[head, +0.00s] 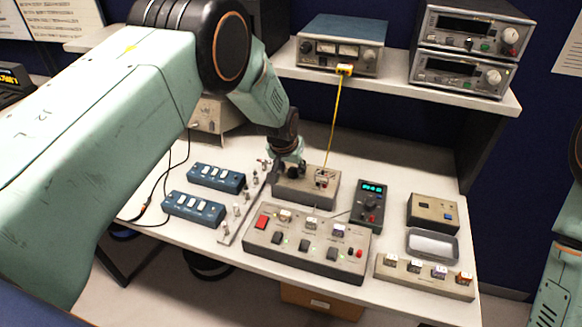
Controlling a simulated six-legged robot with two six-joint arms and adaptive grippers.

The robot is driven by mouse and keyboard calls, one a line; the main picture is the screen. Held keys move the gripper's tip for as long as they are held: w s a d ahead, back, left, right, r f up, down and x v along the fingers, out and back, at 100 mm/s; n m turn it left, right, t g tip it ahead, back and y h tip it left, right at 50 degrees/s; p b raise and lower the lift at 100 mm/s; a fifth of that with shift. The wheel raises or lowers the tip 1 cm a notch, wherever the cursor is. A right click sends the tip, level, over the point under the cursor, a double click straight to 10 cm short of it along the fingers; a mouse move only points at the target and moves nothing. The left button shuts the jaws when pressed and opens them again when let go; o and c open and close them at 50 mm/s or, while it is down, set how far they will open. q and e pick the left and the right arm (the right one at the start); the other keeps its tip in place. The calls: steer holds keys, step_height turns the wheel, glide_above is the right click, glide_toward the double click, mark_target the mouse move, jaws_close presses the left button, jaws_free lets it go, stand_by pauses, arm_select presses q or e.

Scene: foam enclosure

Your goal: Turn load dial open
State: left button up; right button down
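A low beige box (318,196) stands near the middle of the bench, with a dark round knob on the left of its top and a small panel with a red terminal on the right. The knob looks like the load dial (293,172); no label is readable. My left gripper (290,164) points down right over this knob and partly hides it. The fingers are small and dark here, so I cannot tell whether they touch or close on the knob, or how far it is turned. My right arm shows only at the right edge; its gripper is out of view.
A control box (306,249) with switches and a red button stands in front. Blue switch boxes (195,208) lie left, a meter with a lit display (368,205) right. A yellow cable (334,120) hangs from the shelf instrument (342,45) close to my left gripper.

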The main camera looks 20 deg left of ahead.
arm_select(q)
steer(key=shift+w+d+f, duration=0.15)
steer(key=shift+w+f, duration=0.1)
steer(key=shift+w, duration=0.1)
steer(key=shift+c, duration=2.2)
steer(key=shift+s+r, duration=0.1)
steer(key=shift+s, duration=0.05)
jaws_close()
arm_select(e)
steer(key=shift+w+d+f, duration=0.1)
steer(key=shift+w, duration=0.15)
steer(key=shift+f, duration=0.2)
